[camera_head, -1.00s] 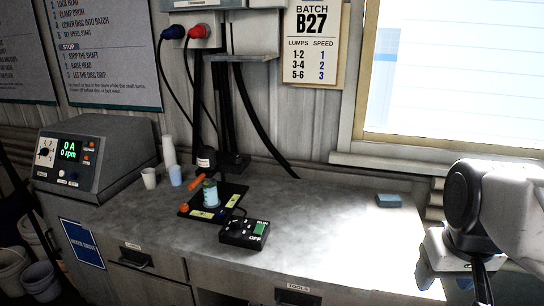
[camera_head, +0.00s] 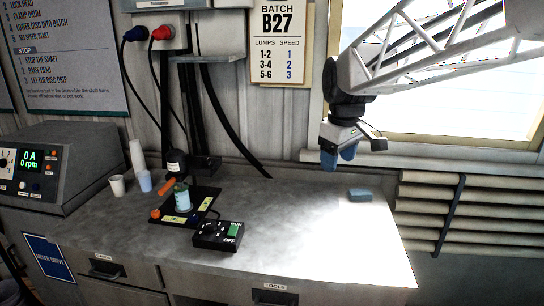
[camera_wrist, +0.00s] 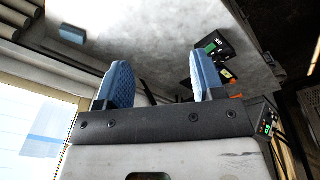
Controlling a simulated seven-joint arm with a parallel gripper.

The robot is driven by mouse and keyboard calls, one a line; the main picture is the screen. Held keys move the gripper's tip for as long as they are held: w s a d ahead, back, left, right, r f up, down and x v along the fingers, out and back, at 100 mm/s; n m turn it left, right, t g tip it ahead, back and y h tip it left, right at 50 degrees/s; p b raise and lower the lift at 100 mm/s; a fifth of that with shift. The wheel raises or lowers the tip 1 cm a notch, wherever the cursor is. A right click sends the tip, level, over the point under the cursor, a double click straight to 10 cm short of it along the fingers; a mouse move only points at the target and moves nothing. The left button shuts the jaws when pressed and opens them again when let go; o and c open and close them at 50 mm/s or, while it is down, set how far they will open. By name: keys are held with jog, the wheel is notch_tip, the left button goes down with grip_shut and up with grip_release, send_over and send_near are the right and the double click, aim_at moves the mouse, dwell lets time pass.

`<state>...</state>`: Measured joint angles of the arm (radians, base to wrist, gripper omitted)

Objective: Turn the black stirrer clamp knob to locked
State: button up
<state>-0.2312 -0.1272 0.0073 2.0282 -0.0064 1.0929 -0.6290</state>
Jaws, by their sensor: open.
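The stirrer stand (camera_head: 177,163) rises at the back of a black base plate (camera_head: 205,194) on the bench, left of centre in the head view. A clear jar with greenish contents (camera_head: 182,194) stands on the plate. An orange handle (camera_head: 167,184) sticks out beside it. I cannot make out the black clamp knob or its setting at this size. My gripper (camera_head: 338,156) hangs above the bench's right part, well apart from the stand. In the wrist view its two blue fingers (camera_wrist: 163,78) are wide apart with nothing between them.
A black control box (camera_head: 218,236) with a green switch sits in front of the plate; it shows in the wrist view too (camera_wrist: 213,46). A blue block (camera_head: 360,194) lies at right. Cups (camera_head: 117,185) and a grey display unit (camera_head: 55,165) stand left.

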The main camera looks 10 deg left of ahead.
jog(key=w+a+n, duration=0.4)
jog(key=w+a, duration=0.6)
jog(key=w, duration=0.1)
jog(key=n+g, duration=0.2)
jog(key=n, duration=0.9)
send_over(207, 159)
notch_tip(207, 159, down, 9)
jog(key=shift+s+d+f, duration=0.1)
jog(key=shift+f, duration=0.1)
jog(key=shift+f, duration=3.75)
jog(key=shift+c, duration=0.2)
jog(key=c, duration=0.9)
